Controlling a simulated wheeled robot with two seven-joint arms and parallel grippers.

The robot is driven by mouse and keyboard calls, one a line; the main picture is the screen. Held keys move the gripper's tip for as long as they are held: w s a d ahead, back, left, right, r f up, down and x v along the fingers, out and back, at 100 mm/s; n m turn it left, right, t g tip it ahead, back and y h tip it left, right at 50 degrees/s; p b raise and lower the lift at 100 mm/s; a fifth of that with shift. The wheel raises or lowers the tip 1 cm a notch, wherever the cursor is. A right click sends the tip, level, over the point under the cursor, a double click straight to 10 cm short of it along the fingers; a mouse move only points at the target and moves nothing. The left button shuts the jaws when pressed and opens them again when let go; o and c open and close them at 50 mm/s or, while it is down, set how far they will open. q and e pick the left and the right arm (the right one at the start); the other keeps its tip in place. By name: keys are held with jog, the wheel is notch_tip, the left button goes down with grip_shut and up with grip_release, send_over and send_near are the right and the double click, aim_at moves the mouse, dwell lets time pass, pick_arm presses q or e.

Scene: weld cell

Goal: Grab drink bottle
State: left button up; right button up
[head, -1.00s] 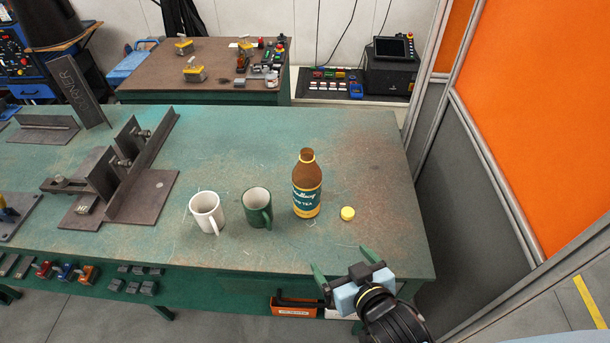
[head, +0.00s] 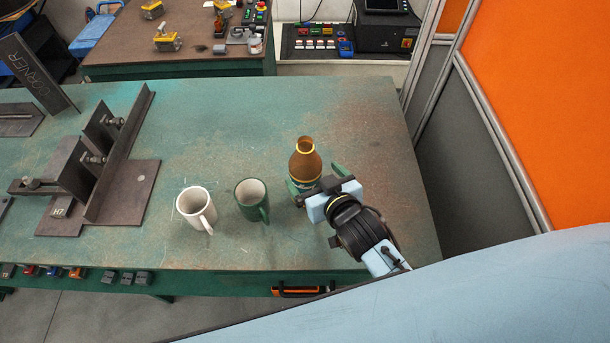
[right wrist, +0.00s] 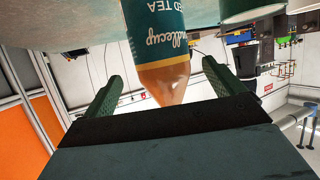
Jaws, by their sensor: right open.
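The brown drink bottle (head: 305,162) stands upright and uncapped on the green worktable, with its label mostly hidden by my right gripper in the head view. My right gripper (head: 316,182) is open at the bottle's near side, with its green fingers to the left and right of it. My left gripper is not in view.
A dark green mug (head: 250,196) stands just left of the bottle, and a white mug (head: 194,206) is further left. Steel angle fixtures (head: 122,165) occupy the table's left part. The worktable (head: 370,130) is clear behind and right of the bottle.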

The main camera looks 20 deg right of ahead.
jog(key=shift+w+a+f, duration=0.15)
jog(key=shift+w, duration=0.4)
jog(key=x, duration=0.3)
jog(key=shift+w+a, duration=0.15)
jog(key=shift+w, duration=0.15)
jog(key=shift+w+f, duration=0.15)
jog(key=shift+w, duration=0.1)
jog(key=c, duration=1.2)
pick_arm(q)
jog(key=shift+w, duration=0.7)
pick_arm(e)
jog(key=shift+c, duration=0.9)
